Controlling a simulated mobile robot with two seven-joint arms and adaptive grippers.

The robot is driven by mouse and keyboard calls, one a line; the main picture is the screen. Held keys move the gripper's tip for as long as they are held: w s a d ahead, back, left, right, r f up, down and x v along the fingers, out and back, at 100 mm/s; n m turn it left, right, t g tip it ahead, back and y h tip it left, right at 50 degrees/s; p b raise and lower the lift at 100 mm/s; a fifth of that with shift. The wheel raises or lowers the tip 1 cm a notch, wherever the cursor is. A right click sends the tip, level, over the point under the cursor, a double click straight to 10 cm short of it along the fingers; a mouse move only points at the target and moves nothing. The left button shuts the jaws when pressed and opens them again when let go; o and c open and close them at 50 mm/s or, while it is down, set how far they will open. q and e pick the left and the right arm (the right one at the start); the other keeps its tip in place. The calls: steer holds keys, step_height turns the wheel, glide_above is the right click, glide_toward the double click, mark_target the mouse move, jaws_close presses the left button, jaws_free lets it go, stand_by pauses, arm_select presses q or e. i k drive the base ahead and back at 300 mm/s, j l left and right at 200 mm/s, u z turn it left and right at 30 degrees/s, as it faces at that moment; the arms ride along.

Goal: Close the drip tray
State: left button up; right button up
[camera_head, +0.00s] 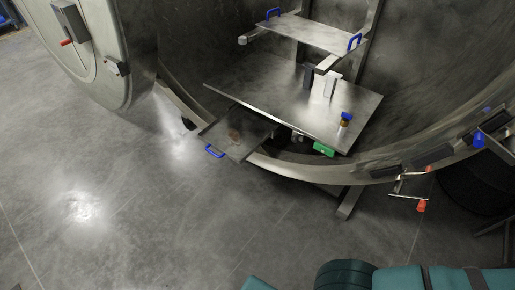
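The drip tray (247,147) is a flat grey metal tray. It sticks out to the left from under the large metal shelf plate (290,95), over the chamber's lower rim. Its blue handle (214,152) is on its outer front edge, facing the floor on the left. A small brownish patch lies on the tray's surface. The tray's rear part is hidden beneath the plate. Neither gripper shows. Only teal and black parts of my arm show along the bottom edge, well apart from the tray.
The round metal chamber (435,70) stands open, its door (110,60) swung to the left. An upper shelf (310,35) has blue handles. A small amber bottle with a blue cap (345,119) stands on the plate. The left floor is clear.

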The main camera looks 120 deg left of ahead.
mark_target(237, 134)
steer(key=u, duration=4.4)
steer(key=i+z, duration=0.45)
steer(key=i+j+z, duration=0.25)
steer(key=z, duration=0.2)
